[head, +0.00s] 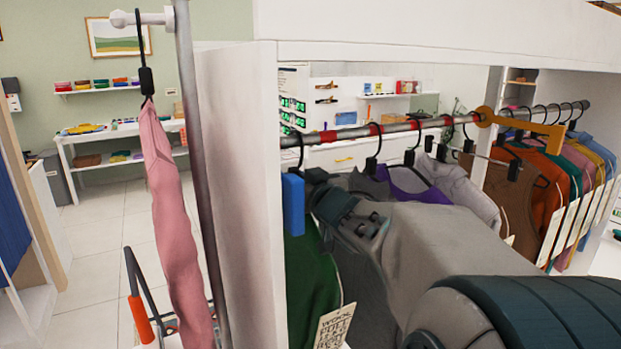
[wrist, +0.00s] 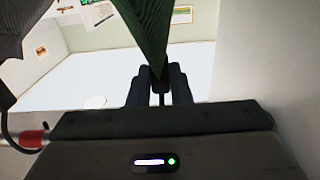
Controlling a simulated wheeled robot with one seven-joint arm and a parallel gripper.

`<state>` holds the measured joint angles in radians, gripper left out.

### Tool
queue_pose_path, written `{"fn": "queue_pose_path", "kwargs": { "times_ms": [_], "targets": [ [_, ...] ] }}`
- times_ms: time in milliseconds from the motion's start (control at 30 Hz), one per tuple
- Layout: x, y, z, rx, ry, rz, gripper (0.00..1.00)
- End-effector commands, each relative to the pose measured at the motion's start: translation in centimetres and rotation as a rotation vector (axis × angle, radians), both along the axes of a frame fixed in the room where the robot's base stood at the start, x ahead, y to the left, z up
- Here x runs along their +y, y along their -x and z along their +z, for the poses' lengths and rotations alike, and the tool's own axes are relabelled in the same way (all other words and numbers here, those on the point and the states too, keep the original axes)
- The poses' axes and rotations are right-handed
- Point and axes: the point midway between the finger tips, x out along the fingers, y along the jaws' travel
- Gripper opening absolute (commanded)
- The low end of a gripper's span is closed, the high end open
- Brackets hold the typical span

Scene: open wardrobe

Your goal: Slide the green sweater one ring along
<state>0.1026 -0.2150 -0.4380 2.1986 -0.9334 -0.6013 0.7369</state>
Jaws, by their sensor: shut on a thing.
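The green sweater (head: 312,285) hangs at the left end of the rail (head: 395,127), beside the wardrobe's side panel. A blue block (head: 293,205) sits below its black hook, left of the first red ring (head: 328,138). More red rings stand farther right on the rail. In the wrist view the sweater (wrist: 160,30) narrows to a dark stem between the two fingers of my gripper (wrist: 161,90), which is shut on the hanger. In the head view my arm hides the fingertips and part of the sweater. A handwritten tag (head: 334,326) hangs by it.
Right of it hang dark grey, purple (head: 408,182) and light grey garments, partly behind my arm. A brown top (head: 515,200) and several colored garments with tags hang farther right. The white side panel (head: 240,200) is close at left.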

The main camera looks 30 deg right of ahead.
Motion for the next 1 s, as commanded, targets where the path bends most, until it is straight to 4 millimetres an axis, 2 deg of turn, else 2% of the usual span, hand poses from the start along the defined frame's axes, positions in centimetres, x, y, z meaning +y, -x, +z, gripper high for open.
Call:
{"fn": "queue_pose_path", "kwargs": {
  "times_ms": [767,800,867,1000],
  "targets": [
    [6.0,-0.3,-0.2,-0.003,0.000,0.003,0.02],
    [5.8,-0.3,0.1,-0.002,-0.001,0.001,0.29],
    [5.8,-0.4,0.1,-0.001,-0.001,0.001,0.44],
    [5.8,-0.4,0.0,-0.001,-0.001,0.001,0.44]
  ]
}}
